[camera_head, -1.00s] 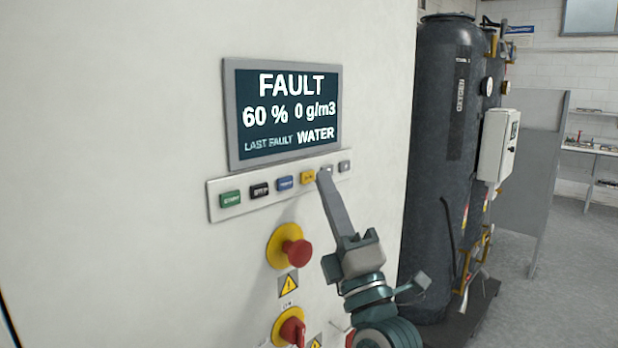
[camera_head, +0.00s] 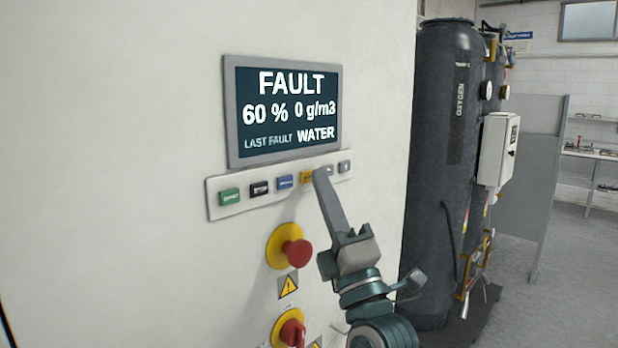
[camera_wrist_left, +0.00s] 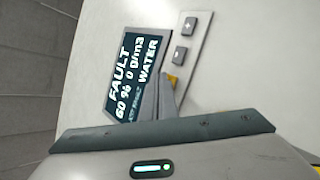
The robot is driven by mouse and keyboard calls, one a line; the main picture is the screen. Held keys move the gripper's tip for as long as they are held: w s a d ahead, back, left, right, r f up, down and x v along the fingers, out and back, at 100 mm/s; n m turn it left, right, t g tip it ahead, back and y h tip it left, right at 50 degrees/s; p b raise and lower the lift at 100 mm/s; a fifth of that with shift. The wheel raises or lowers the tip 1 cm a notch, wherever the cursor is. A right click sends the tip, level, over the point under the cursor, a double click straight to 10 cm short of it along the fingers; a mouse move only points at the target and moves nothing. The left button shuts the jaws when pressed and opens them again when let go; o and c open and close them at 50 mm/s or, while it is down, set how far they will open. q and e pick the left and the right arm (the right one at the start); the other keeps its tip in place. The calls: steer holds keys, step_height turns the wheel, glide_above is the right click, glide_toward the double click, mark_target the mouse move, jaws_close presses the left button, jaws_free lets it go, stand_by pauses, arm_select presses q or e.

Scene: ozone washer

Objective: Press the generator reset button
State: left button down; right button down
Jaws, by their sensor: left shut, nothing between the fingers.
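A row of buttons sits on a light strip (camera_head: 262,202) below the display (camera_head: 285,92), which reads FAULT, 60 %, 0 g/m3, LAST FAULT WATER. From the left come a green button (camera_head: 230,196), a black one (camera_head: 259,188), a blue one (camera_head: 284,182), a yellow one (camera_head: 306,177) and grey ones at the right end. The labels are too blurred to name the reset button surely. My left gripper (camera_head: 320,173) is shut and empty, its tip at the yellow button's right edge. In the left wrist view the fingers partly hide the yellow button (camera_wrist_left: 175,82); contact cannot be told.
A red emergency knob (camera_head: 297,253) on a yellow ring and a red switch (camera_head: 291,331) sit below the strip. Dark tanks (camera_head: 435,170) and a grey partition (camera_head: 540,180) stand to the right. The cabinet face left of the buttons is clear.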

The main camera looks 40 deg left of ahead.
arm_select(q)
steer(key=shift+a+b, duration=0.35)
steer(key=shift+b, duration=0.05)
stand_by(0.5)
stand_by(0.4)
steer(key=shift+d+b, duration=0.8)
steer(key=shift+b, duration=0.15)
